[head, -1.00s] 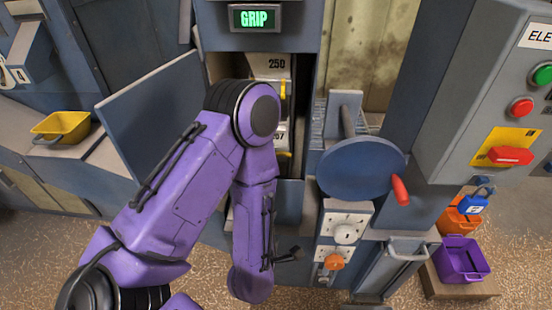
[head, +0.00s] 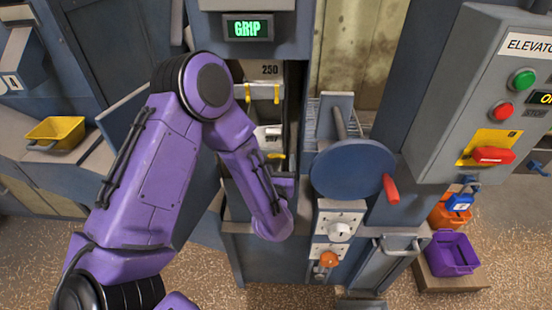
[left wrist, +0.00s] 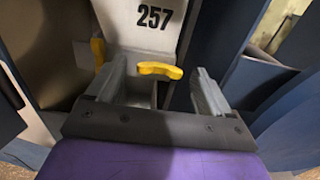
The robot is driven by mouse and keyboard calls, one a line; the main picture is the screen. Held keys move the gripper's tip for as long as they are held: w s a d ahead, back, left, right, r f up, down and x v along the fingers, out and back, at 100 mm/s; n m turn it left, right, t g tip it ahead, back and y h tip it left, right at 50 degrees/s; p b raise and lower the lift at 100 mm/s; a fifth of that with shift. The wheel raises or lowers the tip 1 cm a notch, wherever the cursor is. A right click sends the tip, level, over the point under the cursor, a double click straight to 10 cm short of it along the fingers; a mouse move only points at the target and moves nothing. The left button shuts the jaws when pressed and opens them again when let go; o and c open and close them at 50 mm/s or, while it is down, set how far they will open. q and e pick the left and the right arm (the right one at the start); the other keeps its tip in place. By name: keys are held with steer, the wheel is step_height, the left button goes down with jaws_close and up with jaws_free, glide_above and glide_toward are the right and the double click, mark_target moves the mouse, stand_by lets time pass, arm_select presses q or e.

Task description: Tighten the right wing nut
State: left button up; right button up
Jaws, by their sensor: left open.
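The lower bucket, marked 257 (left wrist: 150,22), shows in the left wrist view with two yellow wing nuts. The right wing nut (left wrist: 161,70) lies roughly level, between the fingers of my left gripper (left wrist: 158,80). The fingers are open, with visible space on both sides of the nut. The left wing nut (left wrist: 97,51) stands more upright, beside the left finger. In the head view, the right wing nut (head: 276,156) shows beside my purple left arm, which hides part of the bucket. My right gripper is not in view.
The upper bucket, marked 250 (head: 268,70), has yellow wing nuts too. A display (head: 247,29) reads GRIP. A blue wheel (head: 352,168) with a red handle stands right of the opening. Blue housing walls flank the opening. A yellow bin (head: 57,133) stands at left, a purple bin (head: 453,253) at right.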

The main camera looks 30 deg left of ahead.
arm_select(q)
steer(key=shift+c, duration=0.3)
steer(key=c, duration=1)
steer(key=shift+m, duration=0.4)
steer(key=m+b, duration=0.2)
steer(key=m, duration=1.5)
steer(key=shift+b, duration=0.3)
steer(key=shift+m, duration=0.3)
